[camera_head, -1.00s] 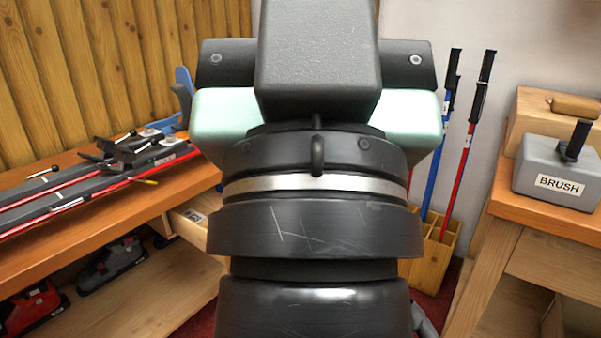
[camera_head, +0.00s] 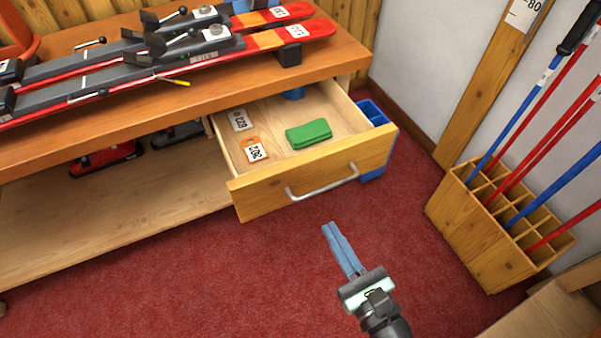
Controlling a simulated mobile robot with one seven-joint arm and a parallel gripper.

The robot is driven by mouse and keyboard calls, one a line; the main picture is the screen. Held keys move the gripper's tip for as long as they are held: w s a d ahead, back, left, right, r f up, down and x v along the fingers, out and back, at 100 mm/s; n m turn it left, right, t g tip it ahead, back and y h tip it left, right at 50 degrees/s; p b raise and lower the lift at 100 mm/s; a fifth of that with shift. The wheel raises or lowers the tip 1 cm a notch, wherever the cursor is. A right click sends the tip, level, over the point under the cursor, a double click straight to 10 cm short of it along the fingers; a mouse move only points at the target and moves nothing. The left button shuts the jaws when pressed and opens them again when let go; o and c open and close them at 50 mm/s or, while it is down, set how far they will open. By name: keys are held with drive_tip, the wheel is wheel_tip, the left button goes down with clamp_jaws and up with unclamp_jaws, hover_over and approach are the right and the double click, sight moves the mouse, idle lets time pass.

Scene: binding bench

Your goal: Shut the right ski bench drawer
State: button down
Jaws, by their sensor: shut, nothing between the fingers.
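The right ski bench drawer (camera_head: 255,203) is pulled out from under the right end of the ski bench (camera_head: 150,106). Its wooden front carries a grey bar handle (camera_head: 322,186).
Skis (camera_head: 190,62) with bindings lie on the bench top. A blue crate (camera_head: 371,112) stands right of the drawer. A wooden rack (camera_head: 480,245) with poles is at the right. Red carpet in front is clear.

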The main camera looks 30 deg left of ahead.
drive_tip(key=b, duration=0.4)
approach(292, 171)
drive_tip(key=shift+m, duration=0.4)
drive_tip(key=x, duration=0.7)
drive_tip(key=shift+w+a, duration=0.4)
drive_tip(key=shift+a, duration=0.05)
drive_tip(key=b+x, duration=0.6)
drive_tip(key=x, duration=1.5)
drive_tip(key=shift+a+r, duration=0.15)
drive_tip(key=shift+r, duration=0.05)
